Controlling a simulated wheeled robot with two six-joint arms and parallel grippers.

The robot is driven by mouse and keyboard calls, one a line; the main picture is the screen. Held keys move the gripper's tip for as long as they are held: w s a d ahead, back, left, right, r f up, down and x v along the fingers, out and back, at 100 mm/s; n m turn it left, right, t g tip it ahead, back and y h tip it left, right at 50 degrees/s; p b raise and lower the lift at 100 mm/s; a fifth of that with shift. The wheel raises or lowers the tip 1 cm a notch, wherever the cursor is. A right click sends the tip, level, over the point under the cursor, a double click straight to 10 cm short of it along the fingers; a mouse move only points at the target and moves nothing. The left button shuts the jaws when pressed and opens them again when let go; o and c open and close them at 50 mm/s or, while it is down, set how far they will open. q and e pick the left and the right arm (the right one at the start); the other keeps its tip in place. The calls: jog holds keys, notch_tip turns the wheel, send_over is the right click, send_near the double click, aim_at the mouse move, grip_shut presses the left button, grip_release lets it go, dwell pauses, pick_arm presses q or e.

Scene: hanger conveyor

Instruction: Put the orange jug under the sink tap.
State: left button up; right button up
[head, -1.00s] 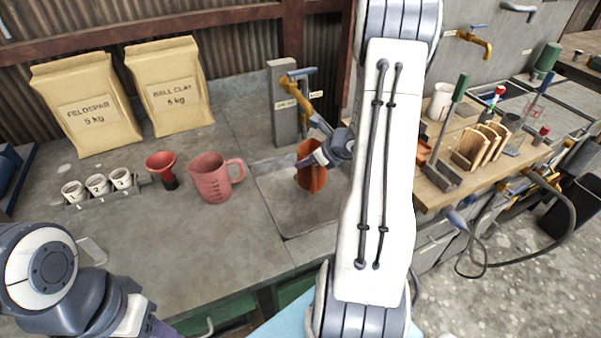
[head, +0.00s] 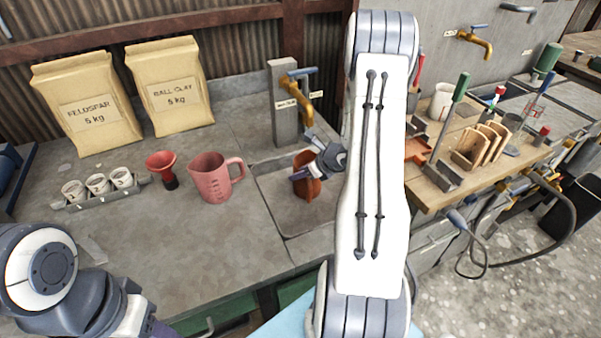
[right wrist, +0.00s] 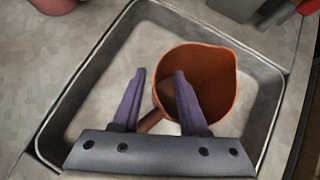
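The orange jug (head: 307,187) is in the sink basin (head: 329,208), below the brass sink tap (head: 304,103) in the head view. In the right wrist view the jug (right wrist: 222,80) appears upright, its open mouth facing up, inside the basin rim. My right gripper (head: 303,160) is at the jug. The right finger overlaps the jug's near side. My left gripper (head: 160,329) is at the bottom edge, its tips cut off.
A pink measuring jug (head: 213,178) and a red funnel-like cup (head: 162,168) stand left of the basin. Several small white cups (head: 98,184) sit in a rack. A tool-filled wooden board (head: 437,192) lies right. The front counter is clear.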

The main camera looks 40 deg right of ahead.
jog(key=shift+r, duration=0.1)
jog(key=p+v, duration=0.1)
jog(key=v, duration=1.1)
jog(key=s+a+r+n+g+y, duration=0.1)
jog(key=a+r+n+g+y, duration=0.15)
jog(key=a+n, duration=1)
jog(key=s+a+r+n+g+y, duration=0.3)
jog(key=a+n, duration=0.4)
jog(key=a, duration=1)
jog(key=s+a+r+n+g+h, duration=0.1)
jog(key=s+a+n+h, duration=0.2)
jog(key=s+n, duration=0.4)
jog(key=s+a+r+n+g+h, duration=0.1)
jog(key=s+a+n, duration=0.4)
jog(key=n, duration=0.9)
jog(key=shift+s+r+g+h, duration=0.35)
jog(key=shift+s+g+h, duration=0.2)
jog(key=shift+s+h, duration=0.6)
